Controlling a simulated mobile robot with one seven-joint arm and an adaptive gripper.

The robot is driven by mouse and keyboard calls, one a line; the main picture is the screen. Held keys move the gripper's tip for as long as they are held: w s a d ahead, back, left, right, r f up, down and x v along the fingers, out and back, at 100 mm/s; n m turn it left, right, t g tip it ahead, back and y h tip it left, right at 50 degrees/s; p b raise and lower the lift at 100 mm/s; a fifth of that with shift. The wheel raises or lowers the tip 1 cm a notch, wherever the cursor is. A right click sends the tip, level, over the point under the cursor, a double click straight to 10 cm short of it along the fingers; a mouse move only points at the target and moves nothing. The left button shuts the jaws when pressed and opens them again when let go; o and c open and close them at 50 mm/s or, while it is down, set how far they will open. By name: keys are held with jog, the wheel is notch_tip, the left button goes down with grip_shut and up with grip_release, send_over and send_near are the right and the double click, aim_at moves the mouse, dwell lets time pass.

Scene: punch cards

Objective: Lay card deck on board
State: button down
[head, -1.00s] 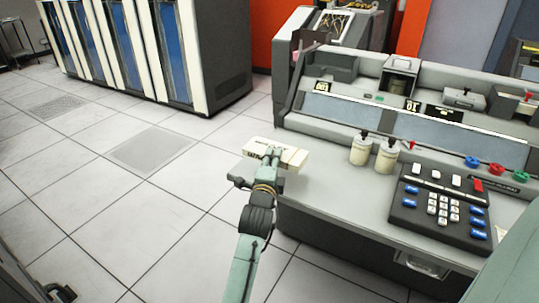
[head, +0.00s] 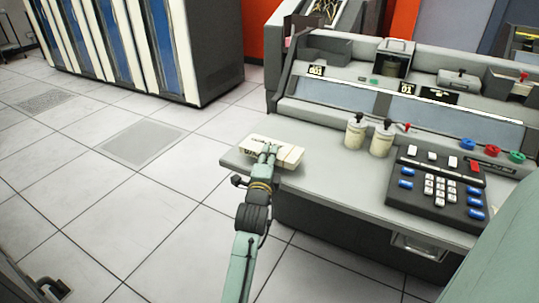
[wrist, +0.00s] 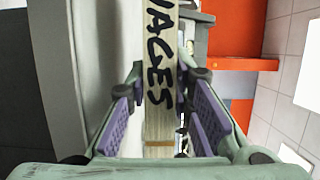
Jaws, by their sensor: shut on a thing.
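The card deck (head: 290,156) is a long cream block with dark lettering, which reads like "WAGES" in the wrist view (wrist: 158,75). My gripper (head: 267,152) is shut on it, with purple finger pads (wrist: 208,108) on either side of it in the wrist view. In the head view the deck is over the left end of the grey desk board (head: 322,180). I cannot tell whether it touches the board or hangs just above it. My gripper hides part of the deck.
Two cream cylinders (head: 354,138) with dark tops stand on the desk, right of the deck. A black keypad (head: 437,190) sits farther right. The console (head: 400,100) rises behind. The board's front edge drops to tiled floor (head: 130,230). Blue-and-white cabinets (head: 145,45) stand back left.

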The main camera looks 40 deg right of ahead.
jog(key=shift+f, duration=0.3)
jog(key=c, duration=1.4)
grip_release()
jog(key=shift+o, duration=0.3)
jog(key=shift+f, duration=0.1)
jog(key=v, duration=1.2)
jog(key=shift+r, duration=0.2)
